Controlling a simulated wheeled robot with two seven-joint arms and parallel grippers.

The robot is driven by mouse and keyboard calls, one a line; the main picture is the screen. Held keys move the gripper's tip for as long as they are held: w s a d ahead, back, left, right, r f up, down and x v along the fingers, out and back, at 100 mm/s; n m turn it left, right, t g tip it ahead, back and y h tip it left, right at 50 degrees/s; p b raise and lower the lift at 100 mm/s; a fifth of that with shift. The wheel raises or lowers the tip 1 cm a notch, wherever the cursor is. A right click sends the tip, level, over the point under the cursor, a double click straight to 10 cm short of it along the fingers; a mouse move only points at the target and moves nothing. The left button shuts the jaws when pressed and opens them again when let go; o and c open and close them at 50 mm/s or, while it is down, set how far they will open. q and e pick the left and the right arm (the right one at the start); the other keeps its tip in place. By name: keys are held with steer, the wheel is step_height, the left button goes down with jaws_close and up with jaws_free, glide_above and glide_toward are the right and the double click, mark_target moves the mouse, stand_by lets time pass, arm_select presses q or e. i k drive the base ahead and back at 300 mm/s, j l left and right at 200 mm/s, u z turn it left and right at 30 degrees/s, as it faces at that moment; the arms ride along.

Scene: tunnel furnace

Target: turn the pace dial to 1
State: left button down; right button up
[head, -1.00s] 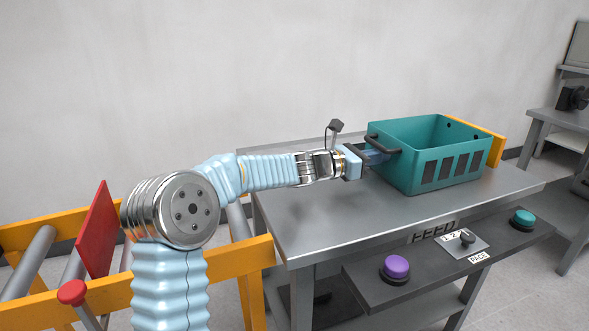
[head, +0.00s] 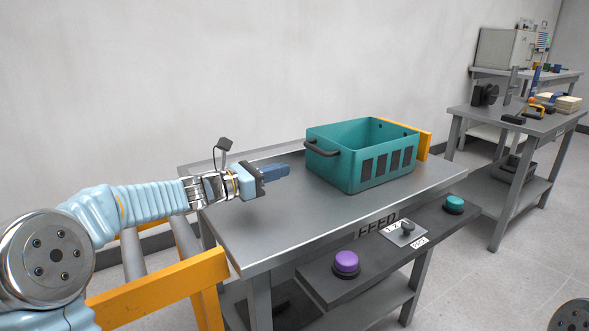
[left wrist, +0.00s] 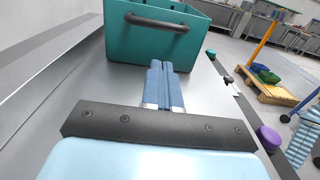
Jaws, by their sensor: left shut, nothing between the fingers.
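The pace dial (head: 407,228) is a small dark knob on a light plate marked with numbers, on the dark shelf at the front of the FEED table. A PACE label (head: 419,243) sits beside it. The exact number it points to is too small to tell. My left gripper (head: 288,170) is shut and empty above the table top, left of the teal crate and apart from it. In the left wrist view its blue fingers (left wrist: 164,88) are together, pointing toward the crate.
The teal crate (head: 340,172) with a dark handle stands on the FEED table (head: 270,225). A purple button (head: 346,262) and a teal button (head: 454,203) flank the dial. An orange rail (head: 160,287) is at the lower left. Another table (head: 535,125) stands at the right.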

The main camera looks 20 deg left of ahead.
mark_target(407, 226)
steer(key=k, duration=1)
